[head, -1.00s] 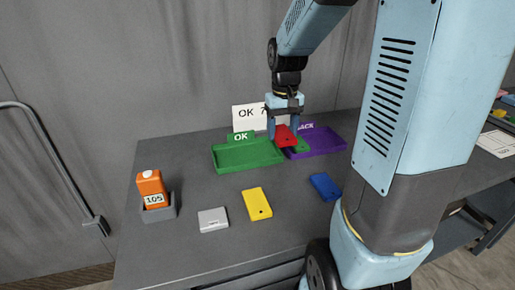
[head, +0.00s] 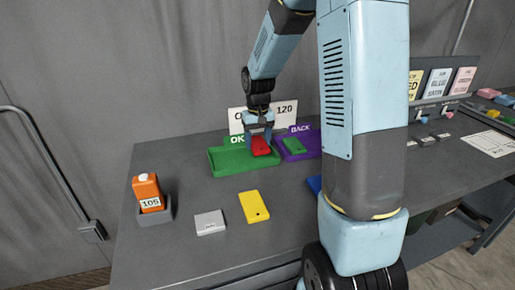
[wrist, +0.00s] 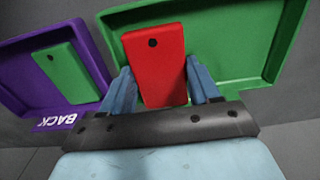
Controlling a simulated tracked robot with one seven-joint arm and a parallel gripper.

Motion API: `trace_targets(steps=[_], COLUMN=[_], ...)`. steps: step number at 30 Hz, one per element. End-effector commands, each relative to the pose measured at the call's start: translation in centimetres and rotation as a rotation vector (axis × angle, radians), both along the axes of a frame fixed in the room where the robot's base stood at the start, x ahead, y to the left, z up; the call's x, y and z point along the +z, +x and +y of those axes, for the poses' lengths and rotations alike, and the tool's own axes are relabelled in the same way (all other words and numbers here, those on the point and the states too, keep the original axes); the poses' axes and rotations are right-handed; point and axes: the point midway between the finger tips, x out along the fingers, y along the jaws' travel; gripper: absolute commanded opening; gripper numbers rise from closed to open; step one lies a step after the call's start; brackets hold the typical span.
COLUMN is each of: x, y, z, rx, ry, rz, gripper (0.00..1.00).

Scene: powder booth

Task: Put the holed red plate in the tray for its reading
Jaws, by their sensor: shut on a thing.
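The red plate (head: 260,146), with one hole near its end, is between the fingers of my gripper (head: 258,140). My gripper is shut on it. In the wrist view the red plate (wrist: 157,65) lies over the left part of the green tray (wrist: 230,60). In the head view the green tray (head: 228,165) has a green OK label, and the plate is over its right part. I cannot tell whether the plate touches the tray floor. The orange gauge (head: 147,191) reads 105 and stands in a grey holder. A white sign behind the trays partly shows "120".
A purple BACK tray (head: 310,153) beside the green one holds a green plate (head: 293,147). A yellow plate (head: 254,206), a light grey block (head: 210,222) and a partly hidden blue plate (head: 314,185) lie in front. Sample cards (head: 438,83) stand at the right.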

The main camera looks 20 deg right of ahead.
Motion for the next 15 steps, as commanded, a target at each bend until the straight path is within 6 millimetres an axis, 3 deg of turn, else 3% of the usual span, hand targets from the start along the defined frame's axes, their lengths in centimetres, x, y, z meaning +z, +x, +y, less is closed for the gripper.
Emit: trace_targets(steps=[6, 15], x=[-2.8, -3.1], y=[0.0, 0.1], z=[0.0, 0.0], rx=[0.001, 0.000], ry=[0.000, 0.000], rz=[0.003, 0.001], gripper=[0.24, 0.24])
